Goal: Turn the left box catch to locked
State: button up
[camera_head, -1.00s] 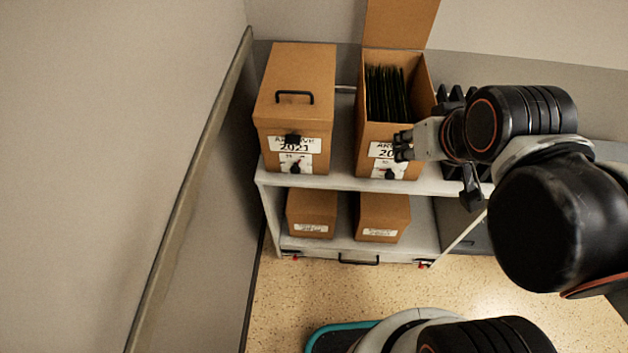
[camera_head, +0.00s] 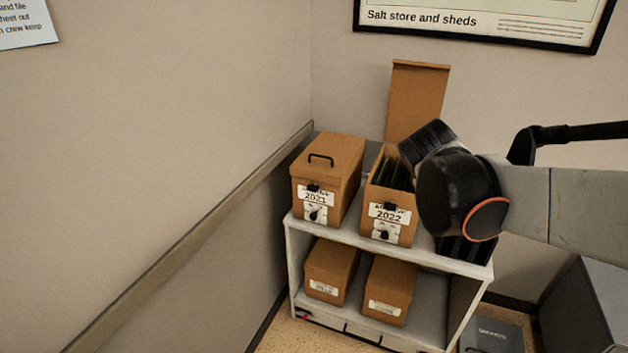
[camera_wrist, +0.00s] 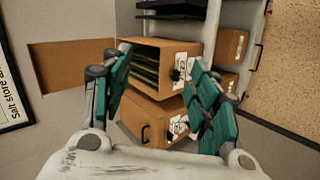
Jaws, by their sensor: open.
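The left box (camera_head: 322,178), brown and labelled 2021, stands with its lid down on the upper shelf. Its black catch (camera_head: 313,216) is a small knob on a white plate below the label; its exact setting is too small to read. In the wrist view the left box (camera_wrist: 133,118) lies low, between and beyond the fingers, with its handle showing and its front partly hidden by the right-hand finger. My gripper (camera_wrist: 158,62) is open and empty, its teal-padded fingers spread apart, above the boxes. In the head view my arm hides the fingers.
The right box (camera_head: 376,226), labelled 2022, stands close beside the left one, its lid (camera_head: 416,100) raised and dark files inside. Smaller boxes (camera_head: 331,271) sit on the lower shelf. A wall with a rail (camera_head: 225,222) runs along the left.

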jog(key=w+a+f+n+t+h+b, duration=0.1)
jog(key=w+a+f+n+t, duration=0.1)
jog(key=w+a+f+n, duration=0.45)
jog(key=w+a+f+n+t+h+b, duration=0.1)
jog(key=w+a+n, duration=0.3)
jog(key=w, duration=0.6)
jog(key=n+t+y+b, duration=0.1)
jog(key=n+t+b, duration=0.4)
jog(key=n+b, duration=0.45)
send_near(311, 190)
jog(key=w+d+n+p, duration=0.1)
jog(key=w+d+p, duration=0.15)
jog(key=w, duration=0.45)
jog(key=shift+w+d+b, duration=0.4)
jog(key=shift+w+b, duration=0.05)
jog(key=shift+w, duration=0.2)
jog(key=c, duration=1.1)
